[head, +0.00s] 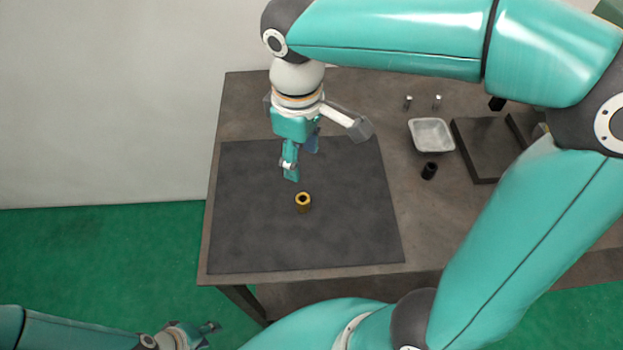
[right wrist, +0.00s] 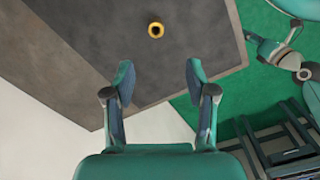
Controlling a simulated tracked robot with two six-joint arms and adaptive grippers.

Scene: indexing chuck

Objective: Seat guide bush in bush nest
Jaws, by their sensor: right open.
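The guide bush appears to be the short brass-coloured ring (head: 303,203) standing upright on the dark mat; its dark bore faces up. It also shows near the top of the right wrist view (right wrist: 156,30). My right gripper (head: 289,170) is above the mat, a little behind the bush and apart from it. In the right wrist view its two fingers (right wrist: 159,80) are spread with nothing between them. My left gripper (head: 209,337) is low at the bottom left, off the table, with its fingers apart and empty. I cannot clearly identify the bush nest.
A pale metal tray (head: 431,135) stands right of the mat (head: 345,245), with a small black cylinder (head: 429,171) in front of it. A dark block (head: 482,150) is further right. Two small pins stand behind the tray. My right arm hides the table's right side.

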